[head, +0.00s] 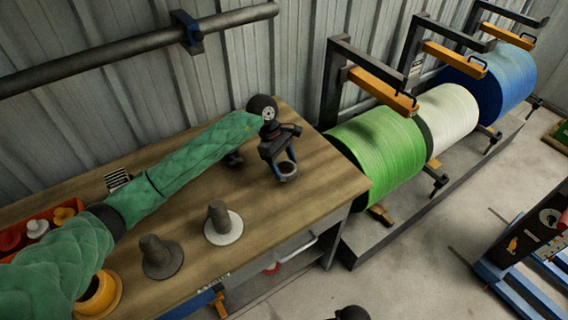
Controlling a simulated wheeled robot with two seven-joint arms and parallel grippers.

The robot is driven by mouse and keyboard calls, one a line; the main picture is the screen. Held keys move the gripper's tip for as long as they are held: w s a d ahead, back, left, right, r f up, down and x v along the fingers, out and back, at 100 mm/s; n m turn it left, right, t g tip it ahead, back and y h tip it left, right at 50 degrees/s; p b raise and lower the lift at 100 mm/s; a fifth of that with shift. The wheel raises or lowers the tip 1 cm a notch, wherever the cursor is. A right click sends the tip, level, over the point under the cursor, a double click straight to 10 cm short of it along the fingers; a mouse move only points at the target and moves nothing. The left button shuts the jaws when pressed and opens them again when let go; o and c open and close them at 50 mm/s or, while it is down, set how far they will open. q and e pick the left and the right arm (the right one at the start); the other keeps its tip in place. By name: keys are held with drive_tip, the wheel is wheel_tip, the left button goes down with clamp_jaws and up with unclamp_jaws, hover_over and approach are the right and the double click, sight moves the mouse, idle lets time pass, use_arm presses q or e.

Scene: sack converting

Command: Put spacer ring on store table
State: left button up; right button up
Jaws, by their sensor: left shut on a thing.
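My left gripper (281,161) reaches in from the left over the right end of the wooden table (310,205), its fingers pointing down. It is shut on a small grey ring (288,172), which looks like the spacer ring. The fingers partly hide the ring. I cannot tell whether the ring touches the table top or hangs just above it.
A pale-based spindle (223,226), a dark spindle (161,257) and a yellow flanged part (99,294) stand along the table front. A red bin (37,226) is at left. Green (378,153), white and blue rolls stand right of the table.

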use_arm(q)
drive_tip(key=shift+f, duration=0.45)
use_arm(e)
drive_tip(key=shift+s+d+f, duration=0.15)
drive_tip(key=shift+f, duration=0.8)
use_arm(q)
drive_tip(key=shift+f, duration=0.1)
use_arm(e)
drive_tip(key=shift+r, duration=0.3)
use_arm(q)
drive_tip(key=o, duration=1.3)
use_arm(e)
drive_tip(key=shift+r, duration=0.2)
